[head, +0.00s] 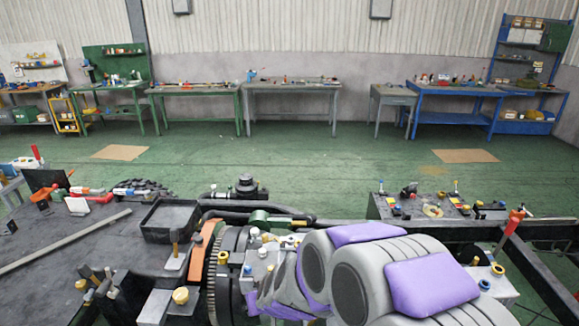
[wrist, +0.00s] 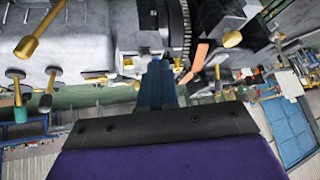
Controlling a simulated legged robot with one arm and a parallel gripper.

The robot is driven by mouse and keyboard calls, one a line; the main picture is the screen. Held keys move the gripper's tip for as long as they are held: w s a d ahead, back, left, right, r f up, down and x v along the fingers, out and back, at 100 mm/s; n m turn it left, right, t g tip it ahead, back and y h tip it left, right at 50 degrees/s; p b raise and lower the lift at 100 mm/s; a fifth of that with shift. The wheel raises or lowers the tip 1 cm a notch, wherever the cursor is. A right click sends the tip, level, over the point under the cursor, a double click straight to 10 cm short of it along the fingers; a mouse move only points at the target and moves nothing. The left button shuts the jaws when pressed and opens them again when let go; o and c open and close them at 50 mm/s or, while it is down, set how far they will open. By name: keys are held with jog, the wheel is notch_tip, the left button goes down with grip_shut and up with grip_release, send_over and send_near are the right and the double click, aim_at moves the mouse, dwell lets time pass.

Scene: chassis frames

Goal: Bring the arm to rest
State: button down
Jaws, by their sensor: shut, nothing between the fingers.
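My arm (head: 345,270) with its grey links and purple pads lies folded low across the lower right middle of the head view, over the chassis parts. My gripper (wrist: 158,75) shows in the wrist view as a narrow blue-grey piece beyond a dark plate and a purple pad. Its fingers are shut together with nothing held. The wrist picture looks upside down. The fingertips point toward a toothed wheel and dark chassis parts; whether they touch cannot be told. In the head view I cannot make out the fingertips clearly.
A toothed wheel (head: 220,270) and an orange part (head: 205,252) stand close left of my arm. A black tray (head: 172,218) sits on the dark worktop. A red-handled tool (head: 511,224) is at the right. Green floor (head: 300,160) is open toward benches along the wall.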

jog(key=s+d+r+m+g+h+b, duration=0.1)
jog(key=s+d+r+g, duration=0.1)
jog(key=s+d, duration=0.5)
jog(key=s+d+r+m+g+h, duration=0.1)
jog(key=s+d+r+g, duration=0.2)
jog(key=s+d, duration=0.4)
jog(key=s+d+r+m+g+h+b, duration=0.1)
jog(key=s+d, duration=0.6)
jog(key=s, duration=1.1)
jog(key=shift+s+d+r+m+g+h+b, duration=0.35)
jog(key=shift+r+m+g, duration=0.15)
jog(key=shift+r+g, duration=0.5)
jog(key=shift+a+r, duration=0.1)
jog(key=shift+a, duration=0.05)
jog(key=shift+a, duration=0.45)
jog(key=shift+d, duration=0.15)
